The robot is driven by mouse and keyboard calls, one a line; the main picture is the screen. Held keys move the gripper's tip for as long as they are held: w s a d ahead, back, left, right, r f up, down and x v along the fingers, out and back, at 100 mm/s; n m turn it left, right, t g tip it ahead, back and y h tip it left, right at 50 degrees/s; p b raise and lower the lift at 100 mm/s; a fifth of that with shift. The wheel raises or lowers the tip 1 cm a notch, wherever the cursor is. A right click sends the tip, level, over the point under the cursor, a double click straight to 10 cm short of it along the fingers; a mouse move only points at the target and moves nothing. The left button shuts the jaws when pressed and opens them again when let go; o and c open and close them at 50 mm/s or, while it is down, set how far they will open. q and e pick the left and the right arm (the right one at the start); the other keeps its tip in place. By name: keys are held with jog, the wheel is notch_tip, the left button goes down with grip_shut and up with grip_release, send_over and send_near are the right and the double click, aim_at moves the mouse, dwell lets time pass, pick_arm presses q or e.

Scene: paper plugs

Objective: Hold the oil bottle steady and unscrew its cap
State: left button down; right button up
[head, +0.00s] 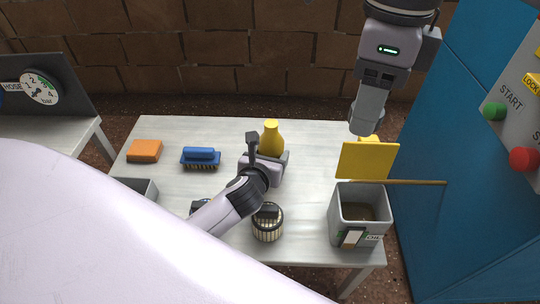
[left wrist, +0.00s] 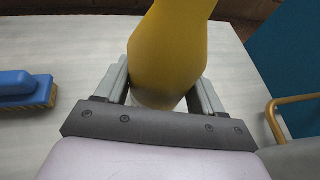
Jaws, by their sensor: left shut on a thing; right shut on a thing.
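The yellow oil bottle (head: 271,138) stands upright on the table, with its narrow neck at the top. My left gripper (head: 268,158) is shut around its lower body. The left wrist view shows the bottle (left wrist: 172,45) between the two fingers. Its top is cut off there, and I cannot make out a separate cap on the neck in the head view. My right gripper (head: 366,134) is to the right of the bottle, well apart from it, pointing down.
A ribbed jar (head: 267,228), blue brush (head: 201,156) and orange block (head: 145,150) sit on the table (head: 215,130). A blue cabinet (head: 450,130) stands at right.

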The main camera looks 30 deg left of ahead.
pick_arm(q)
jog(key=shift+c, duration=0.6)
grip_release()
jog(key=shift+f, duration=0.1)
